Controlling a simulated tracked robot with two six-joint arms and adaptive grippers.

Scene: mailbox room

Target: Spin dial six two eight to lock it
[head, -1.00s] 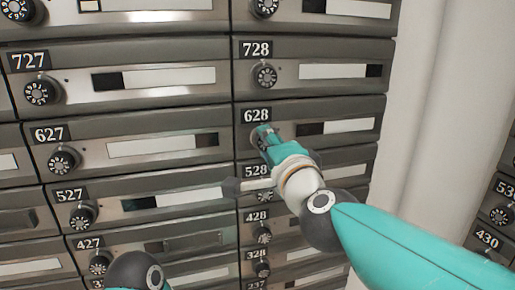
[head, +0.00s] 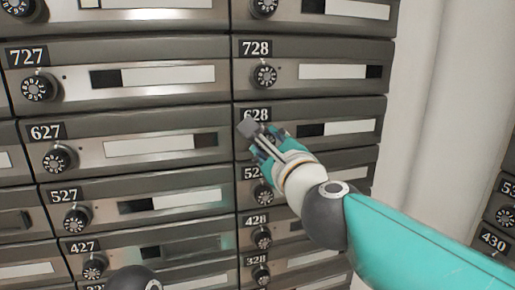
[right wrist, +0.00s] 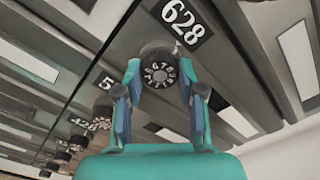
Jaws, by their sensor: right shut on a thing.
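The 628 dial (right wrist: 158,75) is a round black knob with white numerals, just below the 628 number plate (right wrist: 180,22) in the right wrist view. My right gripper (right wrist: 159,84) is shut on this dial, one teal finger on each side of it. In the head view, my right gripper (head: 264,146) reaches in from the lower right to mailbox 628 (head: 345,122). It hides the dial and covers the lower edge of the 628 plate there. The mailbox door is flush with its neighbours. My left gripper is out of view.
Mailbox 728 (head: 325,60) with its dial (head: 264,76) is directly above. The 528 dial (head: 263,194) is close below my right gripper. Mailbox 627 (head: 135,140) is to the left. A pale wall (head: 425,90) stands to the right.

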